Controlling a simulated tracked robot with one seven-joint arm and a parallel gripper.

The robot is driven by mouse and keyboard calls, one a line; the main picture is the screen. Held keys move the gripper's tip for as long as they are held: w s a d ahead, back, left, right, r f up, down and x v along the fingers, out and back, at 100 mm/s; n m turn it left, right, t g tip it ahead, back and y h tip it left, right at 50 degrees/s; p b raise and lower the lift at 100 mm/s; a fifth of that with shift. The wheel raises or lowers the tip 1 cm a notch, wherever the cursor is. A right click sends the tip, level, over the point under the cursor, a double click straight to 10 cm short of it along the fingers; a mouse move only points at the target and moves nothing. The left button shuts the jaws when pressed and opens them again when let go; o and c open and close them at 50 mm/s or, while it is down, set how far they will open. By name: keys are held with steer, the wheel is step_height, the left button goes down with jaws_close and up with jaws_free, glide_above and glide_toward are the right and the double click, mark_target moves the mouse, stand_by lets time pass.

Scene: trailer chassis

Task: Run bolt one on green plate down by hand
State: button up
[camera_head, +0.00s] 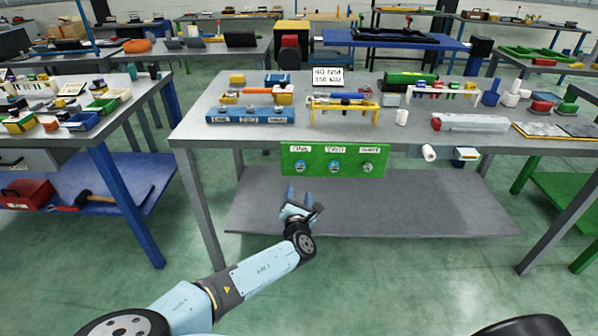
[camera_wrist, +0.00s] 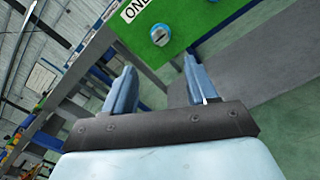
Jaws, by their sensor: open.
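The green plate (camera_head: 292,169) hangs upright at the front edge of the grey workbench. It bears three labels, ONE, TWO and THREE, with a bolt below each. Bolt one (camera_head: 299,165) is the leftmost. In the wrist view the green plate (camera_wrist: 185,20) shows at the top, with the bolt head (camera_wrist: 160,35) beside the ONE label, seen tilted. My gripper (camera_head: 299,190) is below the plate's left part, pointing up towards bolt one. In the wrist view my gripper (camera_wrist: 160,78) is open with nothing between its fingers, and the bolt is beyond the fingertips.
A blue block (camera_head: 250,116) with labels and a yellow rack (camera_head: 343,105) stand on the benchtop above the plate. A white roll (camera_head: 429,153) hangs at the front edge to the right. A grey lower shelf (camera_head: 420,200) lies behind my gripper. The floor in front is clear.

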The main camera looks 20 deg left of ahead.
mark_target(300, 169)
steer(key=x, duration=1.2)
steer(key=shift+w, duration=0.4)
steer(key=shift+c, duration=0.4)
steer(key=c, duration=0.9)
steer(key=shift+s+a, duration=0.1)
steer(key=shift+a, duration=0.15)
steer(key=shift+c, duration=0.3)
steer(key=shift+d+m, duration=0.25)
steer(key=shift+m, duration=0.05)
